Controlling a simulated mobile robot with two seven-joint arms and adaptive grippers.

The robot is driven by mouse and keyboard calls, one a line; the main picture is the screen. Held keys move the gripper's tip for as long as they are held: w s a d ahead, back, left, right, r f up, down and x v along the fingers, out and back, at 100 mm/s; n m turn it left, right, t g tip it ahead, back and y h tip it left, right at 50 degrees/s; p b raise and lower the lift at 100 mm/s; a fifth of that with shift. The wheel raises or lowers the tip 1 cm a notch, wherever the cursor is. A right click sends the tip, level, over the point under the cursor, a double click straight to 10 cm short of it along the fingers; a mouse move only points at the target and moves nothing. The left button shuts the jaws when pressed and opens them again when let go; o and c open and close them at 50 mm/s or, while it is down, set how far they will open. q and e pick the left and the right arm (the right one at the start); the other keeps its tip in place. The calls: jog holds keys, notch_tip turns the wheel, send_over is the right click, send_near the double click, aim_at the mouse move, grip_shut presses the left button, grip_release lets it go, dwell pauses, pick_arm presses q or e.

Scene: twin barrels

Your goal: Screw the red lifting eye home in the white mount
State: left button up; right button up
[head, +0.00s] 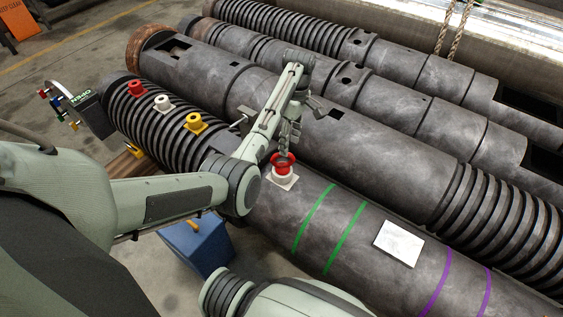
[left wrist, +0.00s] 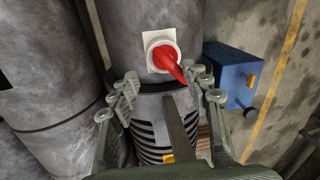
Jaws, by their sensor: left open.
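The red lifting eye (head: 283,163) sits at the white mount (head: 284,181) on top of the nearest dark barrel. In the left wrist view, the eye (left wrist: 166,60) is a red piece rising from a round white collar on the square white mount (left wrist: 150,38). I cannot tell how deep its thread sits. My left gripper (head: 288,141) is above the eye in the head view, its fingers pointing down. In the left wrist view, the open gripper (left wrist: 166,76) has one finger on each side, with the eye slightly ahead between them and no clear contact. My right gripper is not in view.
Red (head: 136,88), white (head: 162,103) and yellow (head: 195,123) fittings stand on the barrel's ribbed end. Other barrels lie close behind. A blue box (head: 195,246) stands on the floor beside the near barrel. A white plate (head: 399,243) lies farther right on that barrel.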

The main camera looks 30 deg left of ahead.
aim_at(289, 155)
pick_arm(q)
jog(key=shift+f+b, duration=1.25)
jog(key=shift+f, duration=1.85)
